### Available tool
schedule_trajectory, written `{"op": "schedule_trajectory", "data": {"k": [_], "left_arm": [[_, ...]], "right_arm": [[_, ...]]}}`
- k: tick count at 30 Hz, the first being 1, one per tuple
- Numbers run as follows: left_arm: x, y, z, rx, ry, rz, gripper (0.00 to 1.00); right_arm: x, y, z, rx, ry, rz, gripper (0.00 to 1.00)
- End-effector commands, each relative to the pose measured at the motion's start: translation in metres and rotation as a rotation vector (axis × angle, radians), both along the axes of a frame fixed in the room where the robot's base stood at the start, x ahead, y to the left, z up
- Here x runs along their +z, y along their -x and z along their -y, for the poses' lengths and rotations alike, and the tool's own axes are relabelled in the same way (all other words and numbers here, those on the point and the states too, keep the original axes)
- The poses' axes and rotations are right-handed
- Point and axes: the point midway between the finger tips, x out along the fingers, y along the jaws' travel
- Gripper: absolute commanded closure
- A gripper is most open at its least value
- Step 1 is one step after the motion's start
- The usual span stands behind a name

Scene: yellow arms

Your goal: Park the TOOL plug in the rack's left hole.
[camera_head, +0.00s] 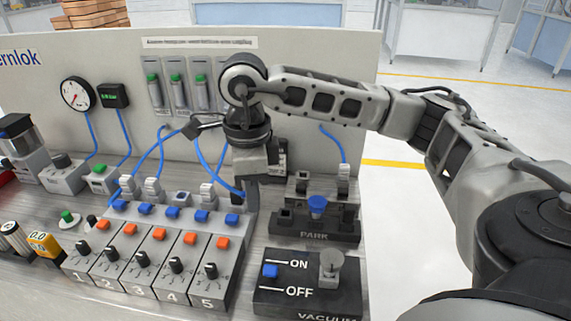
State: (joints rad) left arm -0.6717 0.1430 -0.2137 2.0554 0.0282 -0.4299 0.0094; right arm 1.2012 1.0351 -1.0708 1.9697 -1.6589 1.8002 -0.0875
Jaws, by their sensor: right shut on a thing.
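The black rack marked PARK (314,237) stands right of the numbered valve block. Its left hole (286,214) looks empty, and a blue knob-like part (317,204) stands in the middle. My right gripper (248,200) points down behind the right end of the valve block, left of the rack. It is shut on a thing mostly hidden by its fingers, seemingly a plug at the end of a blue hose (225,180). I cannot read a TOOL label, nor tell whether the plug is still in its socket. My left gripper is not in view.
Other plugs with blue hoses (152,187) stand along the valve block (150,262). Another plug (343,172) stands behind the rack. The VACUUM switch box (308,296) is in front of the rack. The upright panel (300,150) closes off the back.

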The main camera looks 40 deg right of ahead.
Motion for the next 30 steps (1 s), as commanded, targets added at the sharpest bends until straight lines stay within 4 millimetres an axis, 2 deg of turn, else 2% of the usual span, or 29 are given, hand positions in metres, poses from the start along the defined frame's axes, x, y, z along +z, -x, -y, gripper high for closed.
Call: {"op": "schedule_trajectory", "data": {"k": [1,9,15,21,24,30], "left_arm": [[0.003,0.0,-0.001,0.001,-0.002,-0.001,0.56],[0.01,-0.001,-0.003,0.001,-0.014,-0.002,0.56],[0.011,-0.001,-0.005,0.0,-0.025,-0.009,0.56],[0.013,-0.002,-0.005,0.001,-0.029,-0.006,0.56],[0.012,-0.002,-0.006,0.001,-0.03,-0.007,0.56],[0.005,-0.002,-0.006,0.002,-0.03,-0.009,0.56]], "right_arm": [[0.003,0.0,0.007,-0.148,0.002,-0.003,1.0],[0.005,0.001,0.038,-0.959,0.013,-0.01,1.0],[0.007,0.003,0.058,-1.484,0.019,-0.009,1.0],[0.007,0.005,0.069,-1.79,0.02,-0.008,1.0],[0.007,0.005,0.071,-1.851,0.02,-0.007,1.0],[-0.002,0.005,0.072,-1.868,0.02,-0.007,1.0]]}}
